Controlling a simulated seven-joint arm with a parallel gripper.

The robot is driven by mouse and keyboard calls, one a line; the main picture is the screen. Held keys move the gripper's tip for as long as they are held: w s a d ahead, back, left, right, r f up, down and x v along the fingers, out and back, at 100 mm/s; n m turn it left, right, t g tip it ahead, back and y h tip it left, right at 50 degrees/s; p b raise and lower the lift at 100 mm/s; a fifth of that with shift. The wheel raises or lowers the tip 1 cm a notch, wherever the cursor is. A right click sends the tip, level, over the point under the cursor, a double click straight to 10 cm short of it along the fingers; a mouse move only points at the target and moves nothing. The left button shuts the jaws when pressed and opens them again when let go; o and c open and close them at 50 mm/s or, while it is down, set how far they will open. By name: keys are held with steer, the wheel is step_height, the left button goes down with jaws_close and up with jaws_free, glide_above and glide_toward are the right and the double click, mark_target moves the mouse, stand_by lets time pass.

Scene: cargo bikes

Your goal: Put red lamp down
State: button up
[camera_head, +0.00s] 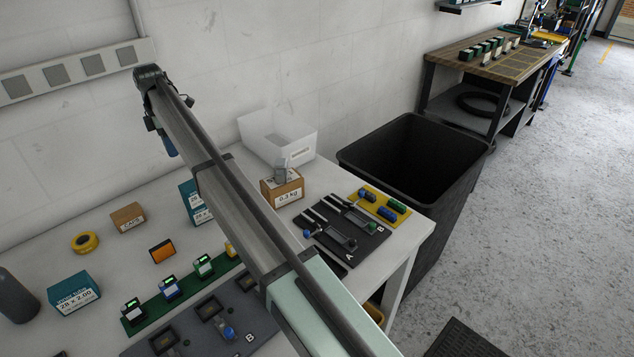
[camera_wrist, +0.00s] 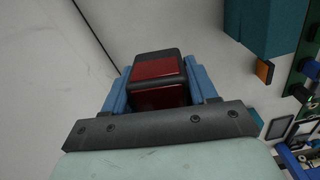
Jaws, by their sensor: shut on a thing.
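The red lamp (camera_wrist: 158,82) is a small block with red faces and a dark casing, seen in the wrist view. My gripper (camera_wrist: 160,85) is shut on it, with a blue finger on each side. In the head view my gripper (camera_head: 168,145) hangs above the back of the white table (camera_head: 120,247), near the wall. The lamp cannot be made out in the head view. The wrist view shows pale surface to the left of the lamp, and I cannot tell the exact height.
A teal box (camera_head: 74,291), yellow ring (camera_head: 85,242), cardboard box (camera_head: 128,217) and orange block (camera_head: 162,251) stand on the table. A green strip (camera_head: 158,308) holds several small devices. A black mat (camera_head: 345,237) lies right. A black bin (camera_head: 420,170) stands beyond the table.

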steer(key=w+d+n, duration=0.1)
steer(key=w+d, duration=0.2)
steer(key=d, duration=0.9)
steer(key=w+d, duration=0.2)
steer(key=d, duration=1)
steer(key=n, duration=0.1)
glide_above(319, 182)
step_height(319, 182, down, 4)
steer(key=shift+s+f, duration=0.1)
steer(key=shift+f, duration=5.5)
steer(key=shift+f, duration=0.15)
steer(key=o, duration=1.1)
step_height(319, 182, up, 12)
steer(key=shift+r, duration=0.15)
